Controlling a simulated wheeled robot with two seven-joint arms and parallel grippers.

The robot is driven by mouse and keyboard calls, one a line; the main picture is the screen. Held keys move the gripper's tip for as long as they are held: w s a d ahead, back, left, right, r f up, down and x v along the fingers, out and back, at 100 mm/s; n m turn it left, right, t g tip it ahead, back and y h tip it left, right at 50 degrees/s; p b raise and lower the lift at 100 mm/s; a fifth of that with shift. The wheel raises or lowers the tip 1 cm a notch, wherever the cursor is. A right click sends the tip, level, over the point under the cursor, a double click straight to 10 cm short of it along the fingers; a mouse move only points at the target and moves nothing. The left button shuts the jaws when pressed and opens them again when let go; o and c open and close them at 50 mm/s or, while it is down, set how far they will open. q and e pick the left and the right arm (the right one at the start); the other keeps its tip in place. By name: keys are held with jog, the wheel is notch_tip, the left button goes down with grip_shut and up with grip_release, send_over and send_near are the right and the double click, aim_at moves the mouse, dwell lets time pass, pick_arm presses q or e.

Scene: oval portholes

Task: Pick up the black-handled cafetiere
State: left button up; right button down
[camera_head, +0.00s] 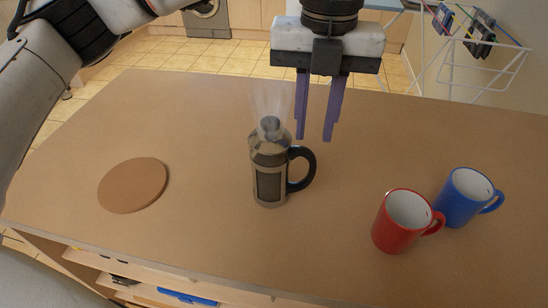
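The cafetiere (268,172) stands upright near the middle of the table. It has a metallic body, a knob on top and a black loop handle (305,168) facing right. A pale, see-through haze rises above its knob. My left gripper (314,137) points down with two purple fingers apart and nothing between them. Its fingertips show just above and to the right of the cafetiere's top, over the handle side. I see no contact between them. My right gripper is not in view.
A red mug (392,228) and a blue mug (462,198) stand at the right. A round brown mat (133,185) lies at the left. The table (210,235) is bare around the cafetiere. A drying rack (485,75) stands beyond the far right edge.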

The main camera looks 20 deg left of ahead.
aim_at(313, 159)
pick_arm(q)
notch_tip(313, 159, down, 4)
jog(key=shift+r, duration=0.1)
jog(key=f, duration=0.1)
jog(key=f+p, duration=0.1)
jog(key=f, duration=0.2)
jog(key=shift+w+f, duration=0.15)
jog(key=shift+w, duration=0.2)
jog(key=shift+f+p, duration=0.3)
jog(key=shift+f, duration=0.3)
jog(key=shift+d, duration=0.1)
grip_shut()
dwell(0.4)
